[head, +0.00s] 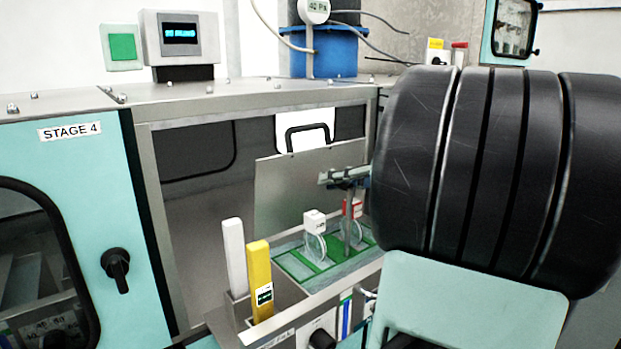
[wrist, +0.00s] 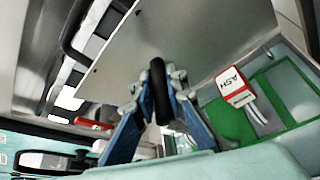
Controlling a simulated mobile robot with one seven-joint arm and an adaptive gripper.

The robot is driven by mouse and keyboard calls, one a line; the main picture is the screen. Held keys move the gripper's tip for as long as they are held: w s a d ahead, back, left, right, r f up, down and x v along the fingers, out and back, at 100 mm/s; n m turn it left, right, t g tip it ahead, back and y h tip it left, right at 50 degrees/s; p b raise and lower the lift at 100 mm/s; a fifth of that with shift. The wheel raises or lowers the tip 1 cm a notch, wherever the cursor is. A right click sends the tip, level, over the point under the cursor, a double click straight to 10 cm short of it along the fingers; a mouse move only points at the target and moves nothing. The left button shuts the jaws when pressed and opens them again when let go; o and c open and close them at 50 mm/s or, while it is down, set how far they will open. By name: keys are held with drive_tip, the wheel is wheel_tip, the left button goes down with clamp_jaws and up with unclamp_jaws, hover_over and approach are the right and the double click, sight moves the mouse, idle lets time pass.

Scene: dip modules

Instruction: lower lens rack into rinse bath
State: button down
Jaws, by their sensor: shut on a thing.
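My gripper (head: 345,180) is at the right inside the stage opening, above a green-edged tray area (head: 296,265) that looks like the bath. In the wrist view my gripper's blue fingers (wrist: 160,95) are shut on a black rod-like handle (wrist: 159,80), which looks like the lens rack's. A grey upright stem (head: 348,228) shows below my gripper in the head view. Whether its lower end touches the tray cannot be told. A white-topped clear loop piece (head: 314,222) and a red-topped one (head: 352,208) stand beside the stem. The red-topped one also shows in the wrist view (wrist: 235,88).
A tall metal plate (head: 300,185) stands close behind my gripper. A white block (head: 234,256) and a yellow block (head: 260,280) stand upright at the front left. The steel frame (head: 160,230) borders the opening. My large dark arm link hides the right side.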

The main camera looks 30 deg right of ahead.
drive_tip(key=shift+f+b, duration=2.8)
drive_tip(key=shift+f, duration=0.65)
drive_tip(key=c, duration=1.8)
unclamp_jaws()
drive_tip(key=shift+c, duration=0.2)
drive_tip(key=shift+f, duration=0.1)
drive_tip(key=v, duration=1.2)
